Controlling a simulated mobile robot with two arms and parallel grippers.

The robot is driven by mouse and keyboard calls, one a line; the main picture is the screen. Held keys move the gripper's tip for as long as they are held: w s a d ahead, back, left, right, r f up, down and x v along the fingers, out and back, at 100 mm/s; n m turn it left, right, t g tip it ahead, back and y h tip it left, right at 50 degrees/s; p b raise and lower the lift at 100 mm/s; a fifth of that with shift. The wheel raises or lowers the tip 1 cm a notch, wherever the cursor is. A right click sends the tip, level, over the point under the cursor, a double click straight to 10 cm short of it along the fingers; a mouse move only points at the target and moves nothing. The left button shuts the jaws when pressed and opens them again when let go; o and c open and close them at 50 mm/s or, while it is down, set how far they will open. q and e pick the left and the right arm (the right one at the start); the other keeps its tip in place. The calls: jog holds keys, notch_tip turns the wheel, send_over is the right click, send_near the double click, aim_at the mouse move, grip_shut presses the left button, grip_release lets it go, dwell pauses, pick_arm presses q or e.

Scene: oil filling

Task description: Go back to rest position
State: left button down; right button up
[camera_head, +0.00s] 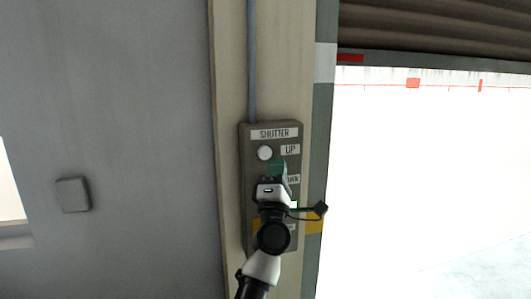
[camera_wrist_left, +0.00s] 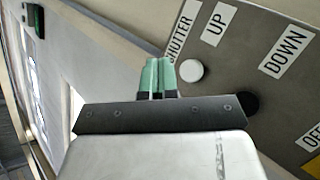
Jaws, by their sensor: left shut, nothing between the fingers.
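My left gripper (camera_head: 277,166) is in front of the shutter control panel (camera_head: 250,180) in the head view, its arm rising from below. Its green fingers are together with nothing between them. In the left wrist view, the closed fingers (camera_wrist_left: 157,78) are beside the white UP button (camera_wrist_left: 191,70); I cannot tell whether they touch the panel. The white button also shows in the head view (camera_head: 265,153). A black button (camera_wrist_left: 248,103) by the DOWN label is partly hidden by my gripper. My right gripper is not in view.
The panel hangs on a beige post (camera_head: 230,90) with a conduit (camera_head: 252,60) above. A rolled shutter (camera_head: 440,25) is raised over a bright opening at right. A grey wall (camera_head: 130,100) with a small box (camera_head: 73,195) is at left.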

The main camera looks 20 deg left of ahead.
pick_arm(q)
jog(key=s+d+f+m+g+h, duration=0.1)
jog(key=s+f+m+g+h, duration=0.35)
jog(key=f, duration=1.65)
jog(key=w+d+f+m+g+h, duration=0.15)
jog(key=f+m+g, duration=0.55)
jog(key=f, duration=1.5)
jog(key=s+a+f+m+g, duration=0.1)
jog(key=s+f+m+g, duration=0.15)
jog(key=s+f, duration=0.7)
jog(key=s+f+m+g, duration=0.1)
jog(key=s+f+m, duration=0.4)
jog(key=f, duration=0.7)
jog(key=s+a+f+m+g, duration=0.2)
jog(key=s+f, duration=0.4)
jog(key=s, duration=0.8)
jog(key=s+a+f+m+g, duration=0.2)
jog(key=s+f+g, duration=0.2)
jog(key=s, duration=1)
jog(key=s+a+f+m+g+y+b, duration=0.1)
jog(key=s+a+f+m+g, duration=0.1)
jog(key=s+f, duration=0.6)
jog(key=s+g, duration=0.1)
jog(key=s, duration=0.5)
jog(key=shift+a+f+g, duration=0.15)
jog(key=shift+a+g, duration=0.2)
jog(key=shift+g, duration=0.05)
